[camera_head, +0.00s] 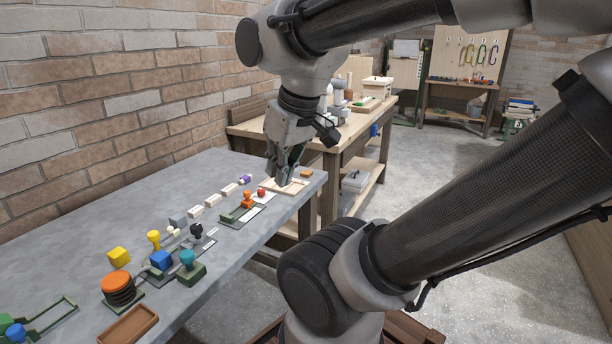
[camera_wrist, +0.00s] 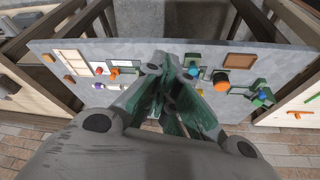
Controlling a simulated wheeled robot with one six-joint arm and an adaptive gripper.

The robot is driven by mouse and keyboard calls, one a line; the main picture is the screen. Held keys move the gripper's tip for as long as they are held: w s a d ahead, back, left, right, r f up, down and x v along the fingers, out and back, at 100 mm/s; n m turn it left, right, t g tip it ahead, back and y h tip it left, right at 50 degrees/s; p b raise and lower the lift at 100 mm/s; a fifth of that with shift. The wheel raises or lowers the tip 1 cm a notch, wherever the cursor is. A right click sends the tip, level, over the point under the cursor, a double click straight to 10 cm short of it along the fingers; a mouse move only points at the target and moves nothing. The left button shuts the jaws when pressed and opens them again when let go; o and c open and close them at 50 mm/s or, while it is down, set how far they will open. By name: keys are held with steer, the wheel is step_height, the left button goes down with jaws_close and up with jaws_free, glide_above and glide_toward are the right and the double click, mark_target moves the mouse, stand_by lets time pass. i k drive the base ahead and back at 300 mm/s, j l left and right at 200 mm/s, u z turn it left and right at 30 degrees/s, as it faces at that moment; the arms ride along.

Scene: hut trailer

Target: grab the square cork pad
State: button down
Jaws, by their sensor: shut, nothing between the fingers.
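My gripper (camera_head: 284,181) is over the far end of the grey table, above or beside a shallow pale wooden tray (camera_head: 296,188). Its fingers are shut with nothing held; in the wrist view the fingers (camera_wrist: 174,72) fill the middle. A small flat orange-brown piece (camera_head: 306,173) lies just right of the gripper, near the table's far edge. It may be the square cork pad, but it is too small to tell. A brown rectangular tray-like piece (camera_head: 128,325) with a rim lies at the near edge; it also shows in the wrist view (camera_wrist: 239,61).
Stamps with orange, yellow, blue and teal knobs, a yellow cube (camera_head: 119,257) and several pale blocks (camera_head: 212,200) stand along the grey table (camera_head: 60,240). A brick wall borders its left side. A wooden workbench (camera_head: 350,125) stands beyond.

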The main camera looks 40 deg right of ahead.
mark_target(307, 173)
steer(key=i+l, duration=0.1)
steer(key=l, duration=0.35)
steer(key=i+l, duration=0.1)
steer(key=l, duration=0.35)
steer(key=i+l, duration=0.1)
steer(key=l, duration=0.35)
steer(key=i+l, duration=0.1)
steer(key=l, duration=0.3)
steer(key=i+l, duration=0.1)
steer(key=l, duration=0.35)
steer(key=i+l, duration=0.1)
steer(key=l, duration=0.35)
steer(key=i+l, duration=0.1)
steer(key=l, duration=0.35)
